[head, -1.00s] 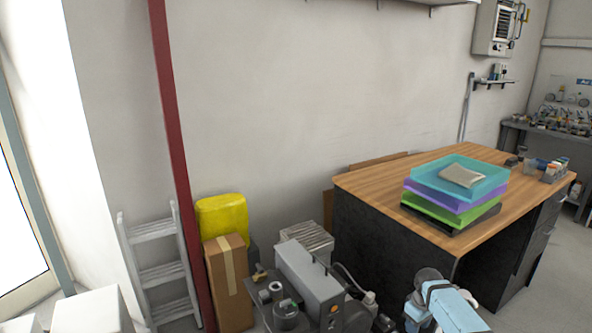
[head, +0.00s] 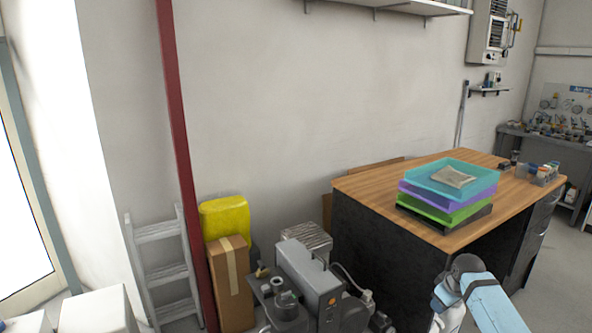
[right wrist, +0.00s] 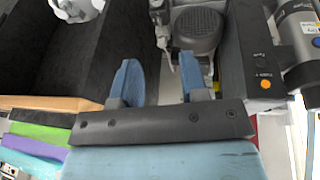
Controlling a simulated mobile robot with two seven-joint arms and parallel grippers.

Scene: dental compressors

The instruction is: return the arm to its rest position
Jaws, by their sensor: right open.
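My right arm (head: 492,302), light blue and grey, comes in at the bottom right of the head view, in front of the wooden desk (head: 372,184). In the right wrist view my right gripper (right wrist: 160,82) has its two blue fingers well apart. Nothing is held between them. Beyond the fingers are a dark ribbed motor (right wrist: 198,30) and a grey machine box (right wrist: 252,60) with an orange button. I cannot tell the exact gap to them. My left arm and gripper are not in view.
Stacked coloured trays (head: 450,180) stand on the desk. Compressor equipment (head: 308,278) stands on the floor left of my arm. Further left are a cardboard box (head: 232,285), a yellow container (head: 224,218), a red post (head: 178,150) and a ladder (head: 163,270).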

